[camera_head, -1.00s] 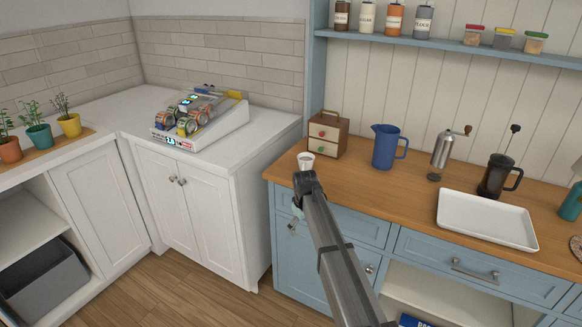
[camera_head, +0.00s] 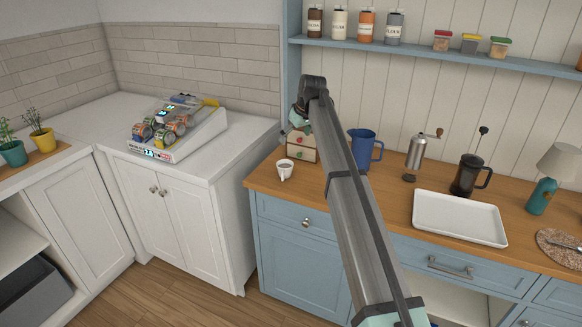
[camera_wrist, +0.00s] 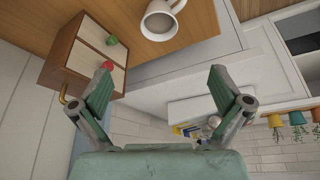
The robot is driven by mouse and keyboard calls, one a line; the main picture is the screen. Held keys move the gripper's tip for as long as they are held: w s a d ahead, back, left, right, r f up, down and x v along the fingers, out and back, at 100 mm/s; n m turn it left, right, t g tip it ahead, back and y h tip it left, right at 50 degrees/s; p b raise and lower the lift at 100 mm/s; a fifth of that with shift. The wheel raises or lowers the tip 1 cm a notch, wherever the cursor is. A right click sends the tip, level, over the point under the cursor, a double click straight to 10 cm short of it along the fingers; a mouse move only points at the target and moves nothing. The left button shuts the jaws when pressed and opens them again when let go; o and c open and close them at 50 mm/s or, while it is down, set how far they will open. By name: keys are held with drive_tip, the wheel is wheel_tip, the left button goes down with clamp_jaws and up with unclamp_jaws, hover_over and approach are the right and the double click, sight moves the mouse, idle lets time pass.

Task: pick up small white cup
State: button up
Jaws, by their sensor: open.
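The small white cup (camera_head: 285,171) stands upright on the wooden counter (camera_head: 330,192) near its front left corner, with its handle toward the front. In the wrist view the white cup (camera_wrist: 158,27) is at the top edge, beyond the fingertips and partly cut off by the frame. My gripper (camera_wrist: 160,80) is open there, with nothing between its spread green fingers. In the head view my arm reaches up in front of the counter, and its wrist end is above and behind the cup.
A small wooden drawer box (camera_head: 302,153) with red and green knobs stands close behind the cup, near my left finger in the wrist view. A blue pitcher (camera_head: 365,147), a grinder (camera_head: 415,155), a French press (camera_head: 467,176) and a white tray (camera_head: 460,219) are further right.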

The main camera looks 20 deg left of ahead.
drive_tip(key=p, duration=0.3)
approach(286, 166)
drive_tip(key=shift+s+a+f, duration=0.2)
drive_tip(key=shift+s+f, duration=0.25)
drive_tip(key=shift+s, duration=0.05)
drive_tip(key=shift+s+a+f, duration=0.15)
drive_tip(key=shift+s+f, duration=0.3)
drive_tip(key=shift+s, duration=0.1)
drive_tip(key=shift+p+x, duration=1.25)
drive_tip(key=shift+x, duration=1.55)
drive_tip(key=shift+d, duration=0.2)
drive_tip(key=c, duration=1.4)
